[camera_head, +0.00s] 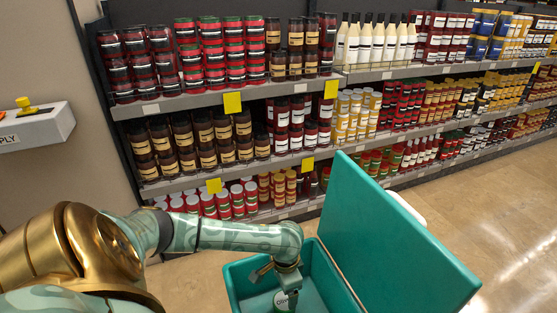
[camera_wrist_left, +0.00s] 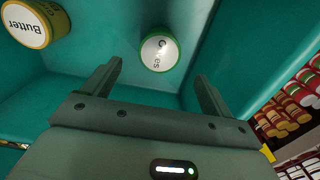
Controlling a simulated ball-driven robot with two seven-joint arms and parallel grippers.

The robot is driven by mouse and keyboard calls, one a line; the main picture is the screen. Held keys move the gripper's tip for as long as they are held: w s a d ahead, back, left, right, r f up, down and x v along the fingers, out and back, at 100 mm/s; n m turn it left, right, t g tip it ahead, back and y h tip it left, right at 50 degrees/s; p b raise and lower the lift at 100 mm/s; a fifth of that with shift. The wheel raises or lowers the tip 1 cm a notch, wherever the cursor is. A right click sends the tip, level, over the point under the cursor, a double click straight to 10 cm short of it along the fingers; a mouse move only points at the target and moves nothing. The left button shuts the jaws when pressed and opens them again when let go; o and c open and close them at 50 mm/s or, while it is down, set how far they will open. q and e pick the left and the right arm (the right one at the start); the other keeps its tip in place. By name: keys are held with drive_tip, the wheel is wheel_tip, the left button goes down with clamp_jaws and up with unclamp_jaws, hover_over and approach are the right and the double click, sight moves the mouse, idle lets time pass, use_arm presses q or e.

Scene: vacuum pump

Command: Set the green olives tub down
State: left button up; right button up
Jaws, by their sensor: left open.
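The green olives tub (camera_wrist_left: 158,54) has a white lid with a green rim and a partly readable label. It sits inside the teal box (camera_wrist_left: 90,58), ahead of my left gripper's fingertips and apart from them. In the head view the tub (camera_head: 282,300) shows as a white top low in the box (camera_head: 240,285). My left gripper (camera_head: 277,272) reaches down into the box above the tub. In the wrist view the left gripper (camera_wrist_left: 158,72) has its fingers spread with nothing between them. My right gripper is out of view.
A yellow-rimmed Butter tub (camera_wrist_left: 37,24) is in the same box, left in the wrist view. The box's raised teal lid (camera_head: 395,240) stands to the right. Shelves of jars and bottles (camera_head: 300,90) fill the back. Open floor (camera_head: 500,200) lies at the right.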

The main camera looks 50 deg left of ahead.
use_arm(q)
drive_tip(key=shift+r+p, duration=0.6)
drive_tip(key=shift+r, duration=1.05)
